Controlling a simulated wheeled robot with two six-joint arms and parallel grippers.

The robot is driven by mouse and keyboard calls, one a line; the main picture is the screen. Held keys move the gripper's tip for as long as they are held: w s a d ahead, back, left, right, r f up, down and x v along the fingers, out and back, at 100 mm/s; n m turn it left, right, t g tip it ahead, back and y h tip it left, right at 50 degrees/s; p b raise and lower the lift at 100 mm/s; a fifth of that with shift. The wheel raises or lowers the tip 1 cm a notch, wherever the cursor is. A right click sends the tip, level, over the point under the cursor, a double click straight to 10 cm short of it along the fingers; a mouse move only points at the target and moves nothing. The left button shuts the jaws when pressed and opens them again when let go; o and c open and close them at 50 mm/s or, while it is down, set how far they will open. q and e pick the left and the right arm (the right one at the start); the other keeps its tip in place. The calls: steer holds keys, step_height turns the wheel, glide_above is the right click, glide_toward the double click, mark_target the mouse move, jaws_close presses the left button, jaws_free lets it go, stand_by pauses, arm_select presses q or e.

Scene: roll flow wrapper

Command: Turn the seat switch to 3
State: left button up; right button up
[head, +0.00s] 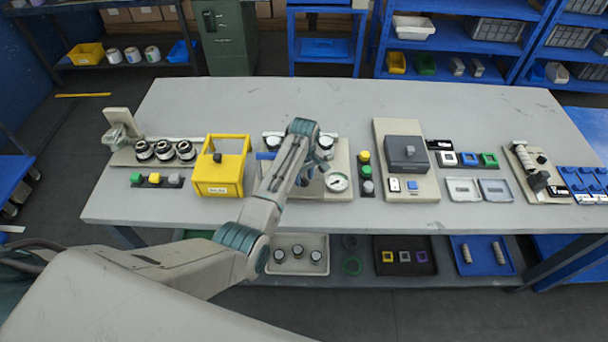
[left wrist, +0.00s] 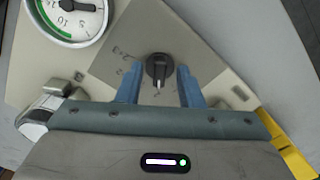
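The seat switch, a black round knob (left wrist: 158,68) with a white pointer mark, sits on a grey plate (left wrist: 185,45) in the left wrist view. Its mark points toward the bottom of that picture. Small printed numbers, including a 2 and a 3, lie to its left; the rest are hard to read. My left gripper (left wrist: 160,88) has its blue fingers apart, one on each side of the knob, with a small gap visible at both sides. In the head view my left gripper (head: 318,170) hides the knob. My right gripper is not in view.
A round pressure gauge (head: 337,181) is close beside the switch and also shows in the left wrist view (left wrist: 70,15). A button column (head: 366,172) stands to the right. The table's back (head: 270,100) is clear.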

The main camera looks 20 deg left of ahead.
arm_select(q)
jaws_close()
steer(key=shift+r+m+p, duration=0.2)
steer(key=shift+m+p, duration=1)
steer(key=shift+m, duration=0.2)
steer(key=m+p, duration=0.1)
steer(key=m, duration=0.1)
steer(key=shift+m, duration=0.3)
steer(key=shift+f+m+p, duration=0.15)
steer(key=shift+m+p, duration=0.3)
steer(key=shift+m, duration=0.25)
